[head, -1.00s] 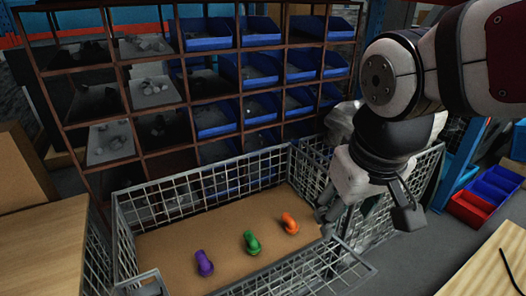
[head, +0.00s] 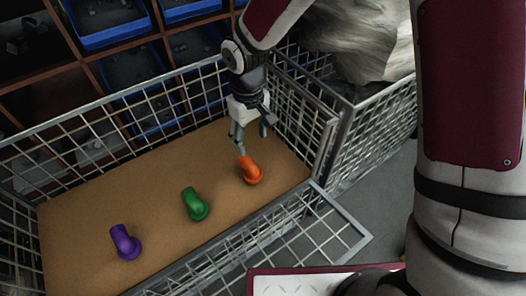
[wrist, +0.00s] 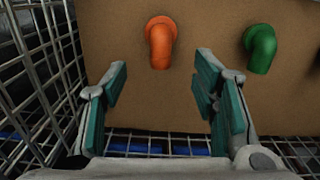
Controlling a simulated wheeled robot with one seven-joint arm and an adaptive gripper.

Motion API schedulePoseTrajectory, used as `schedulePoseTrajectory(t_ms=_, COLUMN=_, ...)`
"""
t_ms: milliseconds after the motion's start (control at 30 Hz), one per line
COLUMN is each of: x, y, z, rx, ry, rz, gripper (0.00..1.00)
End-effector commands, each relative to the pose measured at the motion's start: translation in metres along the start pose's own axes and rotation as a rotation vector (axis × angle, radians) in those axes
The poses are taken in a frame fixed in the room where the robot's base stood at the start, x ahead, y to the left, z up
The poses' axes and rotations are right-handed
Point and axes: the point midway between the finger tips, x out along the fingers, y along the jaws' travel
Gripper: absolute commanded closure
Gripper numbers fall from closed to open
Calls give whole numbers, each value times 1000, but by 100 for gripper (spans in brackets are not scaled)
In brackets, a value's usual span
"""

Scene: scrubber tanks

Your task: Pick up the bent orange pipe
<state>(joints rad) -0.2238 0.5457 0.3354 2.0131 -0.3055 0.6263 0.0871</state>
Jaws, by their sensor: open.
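The bent orange pipe (head: 250,170) stands on the brown board (head: 80,232) inside a wire basket, at the right end of a row of three pipes. In the wrist view the orange pipe (wrist: 161,42) is ahead of the fingertips, roughly between their lines and apart from them. My gripper (head: 249,140) is inside the basket, just above and behind the orange pipe in the head view. In the wrist view its teal-padded fingers (wrist: 163,85) are spread open with nothing between them.
A green bent pipe (head: 195,204) and a purple one (head: 125,241) stand to the left on the board. Wire basket walls (head: 293,110) rise close beside my gripper. A second wire basket (head: 365,125) holds a pale wrapped bulk (head: 362,40). Shelves with blue bins (head: 105,25) stand behind.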

Motion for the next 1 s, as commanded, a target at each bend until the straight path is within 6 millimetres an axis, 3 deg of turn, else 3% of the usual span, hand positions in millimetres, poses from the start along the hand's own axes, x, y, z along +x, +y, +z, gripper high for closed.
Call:
schedulePoseTrajectory(t_ms=500, x=82, y=-4, z=-2, rx=-9, ry=-5, rz=-7, gripper=46)
schedulePoseTrajectory(t_ms=833, x=101, y=-5, z=-2, rx=-7, ry=-4, rz=-6, gripper=46)
schedulePoseTrajectory(t_ms=1000, x=125, y=-7, z=-2, rx=-8, ry=-4, rz=-7, gripper=46)
